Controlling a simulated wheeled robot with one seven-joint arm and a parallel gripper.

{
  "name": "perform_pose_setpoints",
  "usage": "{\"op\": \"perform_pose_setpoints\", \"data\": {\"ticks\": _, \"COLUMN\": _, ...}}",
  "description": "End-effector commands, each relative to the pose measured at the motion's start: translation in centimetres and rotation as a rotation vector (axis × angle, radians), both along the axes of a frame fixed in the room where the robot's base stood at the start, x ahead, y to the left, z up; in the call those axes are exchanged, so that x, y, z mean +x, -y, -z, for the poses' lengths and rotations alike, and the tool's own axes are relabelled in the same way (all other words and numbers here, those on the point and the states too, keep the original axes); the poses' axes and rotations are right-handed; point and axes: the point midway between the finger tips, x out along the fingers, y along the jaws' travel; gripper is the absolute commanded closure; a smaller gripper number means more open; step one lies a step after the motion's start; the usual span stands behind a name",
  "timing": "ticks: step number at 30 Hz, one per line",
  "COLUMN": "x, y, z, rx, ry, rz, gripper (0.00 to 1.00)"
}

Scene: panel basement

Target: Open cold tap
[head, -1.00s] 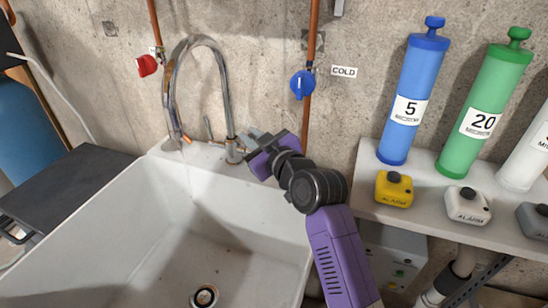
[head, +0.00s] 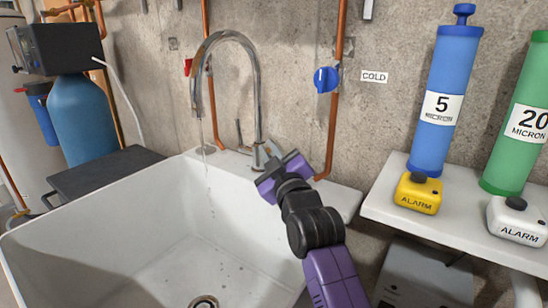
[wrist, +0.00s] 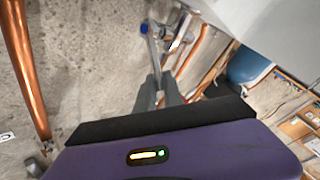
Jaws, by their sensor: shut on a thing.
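A chrome swan-neck tap (head: 256,85) stands at the back of the sink. A slim lever (head: 239,132) rises on the left of its base; the right side of the base is behind my gripper (head: 277,170). My purple and black gripper is shut at the right of the tap base, on a part that seems to be the tap lever; its jaws hide most of it. In the wrist view the grey fingers (wrist: 158,95) meet near a thin metal part, with a small blue spot (wrist: 144,28) beyond. A thin water stream (head: 203,136) seems to fall from the spout.
A blue valve handle (head: 327,79) is on the copper pipe beside the COLD label (head: 374,77). A red handle (head: 188,66) is behind the spout. A shelf (head: 388,212) with filters and alarm boxes is at right. The white sink (head: 130,215) is open at left.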

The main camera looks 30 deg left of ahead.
Motion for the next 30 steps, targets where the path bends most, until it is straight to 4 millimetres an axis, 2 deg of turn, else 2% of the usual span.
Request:
{"op": "perform_pose_setpoints", "data": {"ticks": 12, "x": 0.0, "y": 0.0, "z": 0.1, "rx": -0.001, "ry": 0.003, "rz": 0.001, "gripper": 1.0}}
{"op": "perform_pose_setpoints", "data": {"ticks": 13, "x": 0.0, "y": 0.0, "z": 0.1, "rx": -0.001, "ry": 0.002, "rz": 0.001, "gripper": 0.82}}
{"op": "perform_pose_setpoints", "data": {"ticks": 15, "x": 0.0, "y": 0.0, "z": 0.1, "rx": -0.001, "ry": 0.002, "rz": 0.001, "gripper": 0.69}}
{"op": "perform_pose_setpoints", "data": {"ticks": 16, "x": 0.0, "y": 0.0, "z": 0.1, "rx": -0.001, "ry": 0.002, "rz": 0.001, "gripper": 0.67}}
{"op": "perform_pose_setpoints", "data": {"ticks": 25, "x": 0.0, "y": 0.0, "z": -0.1, "rx": -0.001, "ry": 0.003, "rz": 0.001, "gripper": 0.67}}
{"op": "perform_pose_setpoints", "data": {"ticks": 30, "x": 0.0, "y": -0.1, "z": -1.7, "rx": 0.0, "ry": 0.004, "rz": -0.001, "gripper": 0.67}}
